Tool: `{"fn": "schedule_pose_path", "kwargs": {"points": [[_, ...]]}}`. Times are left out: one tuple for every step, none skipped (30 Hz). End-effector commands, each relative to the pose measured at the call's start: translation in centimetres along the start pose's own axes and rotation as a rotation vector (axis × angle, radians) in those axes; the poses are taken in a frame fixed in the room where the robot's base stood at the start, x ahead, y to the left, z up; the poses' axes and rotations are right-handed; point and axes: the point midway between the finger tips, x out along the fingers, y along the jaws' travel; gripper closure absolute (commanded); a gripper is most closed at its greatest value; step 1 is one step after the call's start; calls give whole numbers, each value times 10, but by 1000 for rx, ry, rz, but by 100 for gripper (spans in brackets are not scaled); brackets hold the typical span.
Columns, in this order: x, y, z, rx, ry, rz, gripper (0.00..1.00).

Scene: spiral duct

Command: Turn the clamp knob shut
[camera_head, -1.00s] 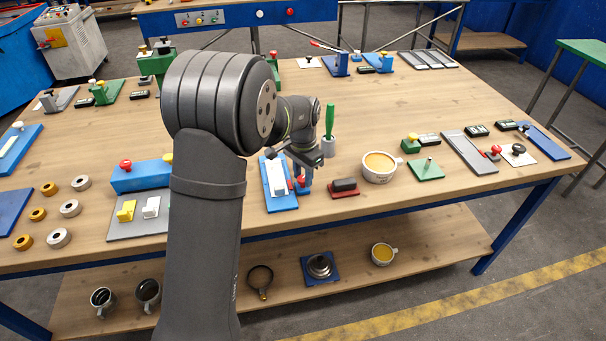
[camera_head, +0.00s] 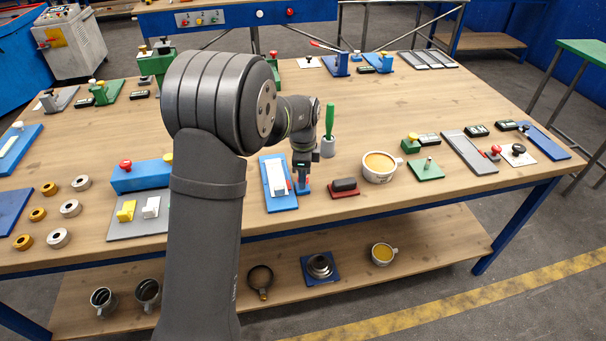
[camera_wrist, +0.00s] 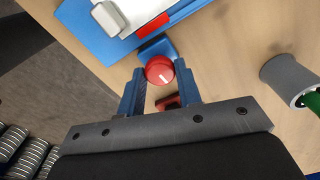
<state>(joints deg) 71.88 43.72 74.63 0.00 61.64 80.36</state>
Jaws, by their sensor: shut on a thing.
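The red clamp knob (camera_wrist: 159,70) is round with a short white mark on top. It sits at a blue clamp part (camera_wrist: 157,48) beside a blue base plate (camera_head: 281,202) with a white piece and a red strip. My gripper (camera_wrist: 159,79) has its blue fingers on either side of the knob and is shut on it. In the head view my gripper (camera_head: 303,187) points down at the right edge of the blue plate and hides the knob.
A red block with a dark top (camera_head: 344,188) stands just right of my gripper. A grey cup with a green-handled tool (camera_head: 328,147) and a full coffee cup (camera_head: 380,168) are close by. The table's front edge is near.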

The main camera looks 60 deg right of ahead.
Motion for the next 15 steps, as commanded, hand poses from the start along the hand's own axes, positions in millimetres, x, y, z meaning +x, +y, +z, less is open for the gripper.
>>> {"fn": "schedule_pose_path", "kwargs": {"points": [[0,0,0,20,0,-1,91],[0,0,0,31,0,-1,91],[0,0,0,44,0,-1,91],[0,0,0,53,0,-1,91],[0,0,0,60,0,-1,91],[0,0,0,69,0,-1,91],[0,0,0,75,0,-1,91],[0,0,0,80,0,-1,91],[0,0,0,85,0,-1,91],[0,0,0,87,0,-1,91],[0,0,0,89,0,-1,91],[0,0,0,91,0,-1,91],[0,0,0,92,0,-1,91],[0,0,0,93,0,-1,91],[0,0,0,93,0,-1,91]]}}
